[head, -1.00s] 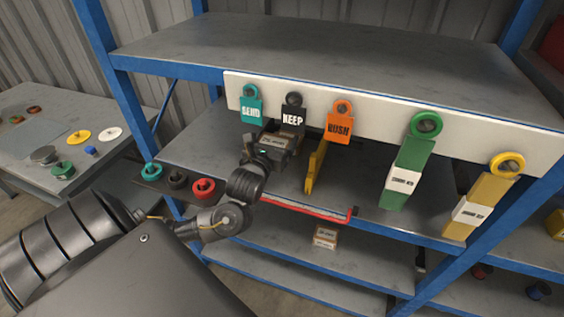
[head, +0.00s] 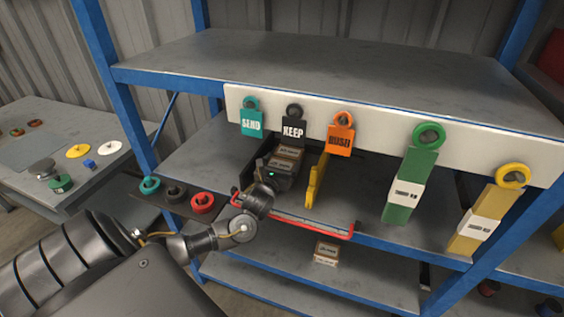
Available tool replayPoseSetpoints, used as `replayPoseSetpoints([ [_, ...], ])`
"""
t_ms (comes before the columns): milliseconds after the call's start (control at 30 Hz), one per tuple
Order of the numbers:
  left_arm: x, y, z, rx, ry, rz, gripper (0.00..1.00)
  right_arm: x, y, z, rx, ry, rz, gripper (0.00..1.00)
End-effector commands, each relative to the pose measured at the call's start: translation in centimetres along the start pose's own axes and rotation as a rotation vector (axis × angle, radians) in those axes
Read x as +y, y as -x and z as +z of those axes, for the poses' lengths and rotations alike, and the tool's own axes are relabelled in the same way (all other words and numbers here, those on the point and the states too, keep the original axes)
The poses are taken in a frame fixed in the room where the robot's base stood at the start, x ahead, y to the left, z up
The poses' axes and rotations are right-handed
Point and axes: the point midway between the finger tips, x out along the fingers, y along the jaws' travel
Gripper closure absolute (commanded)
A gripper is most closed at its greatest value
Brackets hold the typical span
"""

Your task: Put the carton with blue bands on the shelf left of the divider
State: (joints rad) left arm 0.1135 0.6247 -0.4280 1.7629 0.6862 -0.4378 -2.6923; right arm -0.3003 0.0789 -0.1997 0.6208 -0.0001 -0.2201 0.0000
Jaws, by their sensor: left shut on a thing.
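My left gripper (head: 284,170) reaches over the red front rail onto the shelf (head: 200,157). It is shut on a small brown carton (head: 289,153) with a pale label, left of the yellow divider (head: 316,181). The gripper hides much of the carton; I cannot make out blue bands on it, nor whether it touches the shelf. Another small brown carton (head: 326,252) stands on the lower shelf, its bands too small to tell. My right gripper is not in view.
A white board (head: 380,118) above the opening carries hanging SEND (head: 251,123), KEEP (head: 293,129) and orange (head: 340,140) tags. Long green (head: 411,185) and yellow (head: 487,220) tags hang at right. The red rail (head: 300,228) edges the shelf front.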

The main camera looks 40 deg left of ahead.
Motion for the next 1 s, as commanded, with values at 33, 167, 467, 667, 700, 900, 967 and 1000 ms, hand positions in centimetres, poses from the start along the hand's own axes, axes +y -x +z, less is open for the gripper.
replayPoseSetpoints([
  [33,0.0,0.0,-0.1,-0.002,0.001,0.0,0.42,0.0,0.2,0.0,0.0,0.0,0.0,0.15],
  [167,0.0,0.0,-0.2,-0.003,0.001,-0.001,0.42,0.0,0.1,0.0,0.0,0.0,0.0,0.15],
  [467,0.0,0.0,-0.8,-0.001,0.0,0.0,0.42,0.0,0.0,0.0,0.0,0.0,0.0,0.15],
  [667,-0.1,0.1,-1.6,0.003,-0.002,-0.001,0.42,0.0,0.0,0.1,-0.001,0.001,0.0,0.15],
  [700,-0.1,0.1,-1.8,0.004,-0.002,-0.002,0.42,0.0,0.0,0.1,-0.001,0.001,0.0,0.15],
  [900,-0.2,0.3,-2.4,0.013,-0.005,-0.005,0.01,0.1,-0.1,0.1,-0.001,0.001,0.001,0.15],
  [967,-0.2,0.3,-2.4,0.014,-0.005,-0.005,0.0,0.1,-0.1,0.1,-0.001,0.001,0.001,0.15],
  [1000,-0.2,0.3,-2.5,0.014,-0.005,-0.005,0.0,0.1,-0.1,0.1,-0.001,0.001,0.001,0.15],
])
